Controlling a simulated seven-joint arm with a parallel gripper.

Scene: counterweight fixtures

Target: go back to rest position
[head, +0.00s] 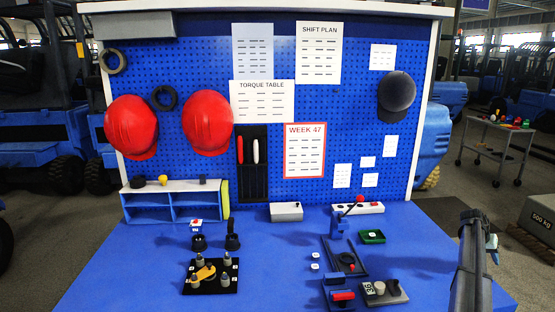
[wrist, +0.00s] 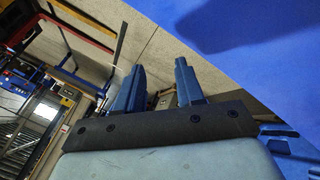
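My gripper (head: 474,216) is at the right of the head view, raised beside the right edge of the blue workbench (head: 120,270). In the wrist view the two blue-grey fingers of my gripper (wrist: 159,76) stand apart with nothing held between them. Behind them are the floor and the blurred hall, with a blue surface at upper right.
A pegboard (head: 270,50) closes the back. A cart (head: 497,135) stands far right.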

